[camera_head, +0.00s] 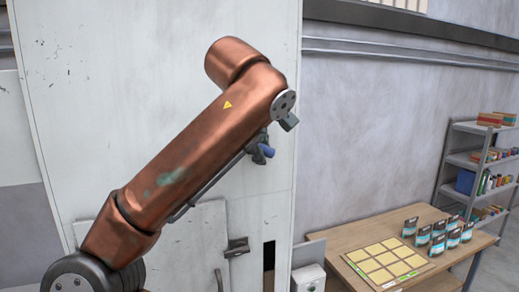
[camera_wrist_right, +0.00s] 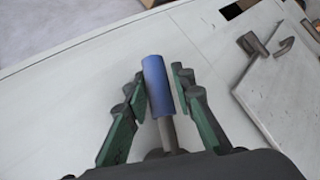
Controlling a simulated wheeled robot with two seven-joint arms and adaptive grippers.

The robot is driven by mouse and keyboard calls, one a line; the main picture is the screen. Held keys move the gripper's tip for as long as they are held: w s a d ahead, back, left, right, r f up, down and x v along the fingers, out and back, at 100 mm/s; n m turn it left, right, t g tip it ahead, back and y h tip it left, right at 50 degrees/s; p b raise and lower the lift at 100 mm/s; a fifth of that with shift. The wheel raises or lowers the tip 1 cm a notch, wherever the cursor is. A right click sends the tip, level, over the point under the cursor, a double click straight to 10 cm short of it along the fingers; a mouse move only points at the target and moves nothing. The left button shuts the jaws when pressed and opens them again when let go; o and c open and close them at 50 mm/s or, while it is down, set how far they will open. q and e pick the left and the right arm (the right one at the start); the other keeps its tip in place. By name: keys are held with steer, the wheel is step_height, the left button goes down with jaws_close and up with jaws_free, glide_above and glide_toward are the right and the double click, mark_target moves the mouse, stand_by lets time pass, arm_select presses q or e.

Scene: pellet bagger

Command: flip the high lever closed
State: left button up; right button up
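The high lever's blue grip (camera_head: 268,151) shows on the pale machine front in the head view, just beyond my copper right arm. In the right wrist view the blue grip (camera_wrist_right: 158,85) on its grey stem lies between the green-padded fingers of my right gripper (camera_wrist_right: 162,88). The fingers stand on both sides of the grip, with a narrow gap on the right side; contact on the left side is unclear. In the head view my right gripper (camera_head: 258,147) is small, dark and mostly hidden behind the arm. My left gripper is out of view.
A door with a dark latch (camera_head: 237,247) is low on the machine (camera_head: 140,60); the latch also shows in the wrist view (camera_wrist_right: 252,43). A wooden table (camera_head: 400,219) with a yellow-squared board (camera_head: 384,262) and several bags stands at right, near a shelf (camera_head: 462,160).

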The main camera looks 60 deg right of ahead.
steer(key=o, duration=0.3)
steer(key=shift+w+r, duration=0.1)
steer(key=shift+a+r, duration=0.1)
steer(key=shift+r, duration=0.05)
steer(key=v, duration=1.1)
steer(key=shift+a+r, duration=0.15)
steer(key=shift+a, duration=0.15)
